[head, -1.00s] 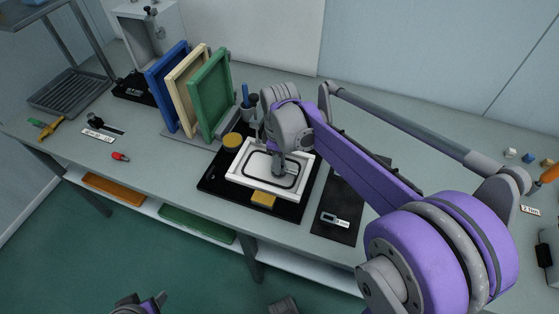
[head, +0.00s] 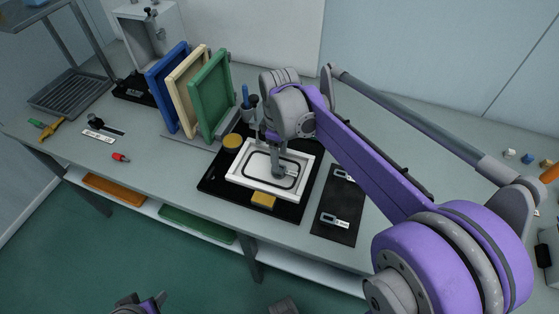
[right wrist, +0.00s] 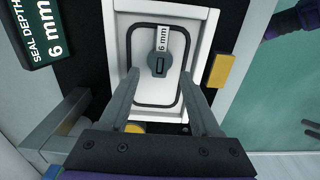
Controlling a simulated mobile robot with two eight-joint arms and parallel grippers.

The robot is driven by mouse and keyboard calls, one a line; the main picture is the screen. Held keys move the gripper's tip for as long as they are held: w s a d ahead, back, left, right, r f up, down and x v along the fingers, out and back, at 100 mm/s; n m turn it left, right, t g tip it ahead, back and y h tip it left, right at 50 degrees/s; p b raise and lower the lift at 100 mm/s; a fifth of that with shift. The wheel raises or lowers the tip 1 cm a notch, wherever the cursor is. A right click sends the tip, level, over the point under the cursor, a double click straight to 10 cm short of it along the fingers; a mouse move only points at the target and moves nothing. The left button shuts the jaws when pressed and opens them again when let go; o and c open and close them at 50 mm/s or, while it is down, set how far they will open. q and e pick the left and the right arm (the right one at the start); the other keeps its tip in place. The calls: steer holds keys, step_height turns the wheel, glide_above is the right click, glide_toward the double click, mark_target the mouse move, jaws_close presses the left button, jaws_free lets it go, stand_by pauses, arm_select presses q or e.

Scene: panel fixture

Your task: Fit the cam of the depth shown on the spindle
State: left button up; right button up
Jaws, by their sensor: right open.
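A grey round cam with a slotted hub (right wrist: 158,64) and a strip marked 6 mm (right wrist: 163,38) sits inside the black seal loop of the white panel (right wrist: 204,45). Whether it is fully seated on the spindle I cannot tell; the spindle is hidden. A sign (right wrist: 45,30) reads SEAL DEPTH 6 mm. My right gripper (right wrist: 160,85) is open, its fingers on either side of the cam's near side. In the head view my right gripper (head: 278,172) is over the panel (head: 246,178). My left gripper (head: 140,303) shows only in part at the bottom edge.
Two other labelled pieces (head: 334,221) (head: 343,176) lie on a dark mat right of the fixture. A yellow block (head: 262,200) and a yellow round (head: 232,141) flank the panel. Blue, cream and green panels (head: 210,95) stand in a rack behind left.

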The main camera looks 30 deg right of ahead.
step_height(320, 180, up, 6)
steer(key=shift+r+p, duration=0.25)
steer(key=shift+p, duration=0.05)
stand_by(0.3)
steer(key=s+a+f+m+t+p, duration=0.2)
steer(key=s+a+m+p, duration=0.1)
steer(key=s, duration=0.4)
steer(key=s+a+f+m+t+p, duration=0.3)
steer(key=s+m, duration=0.2)
steer(key=s, duration=0.3)
steer(key=shift+s+a, duration=0.3)
steer(key=shift+a, duration=0.1)
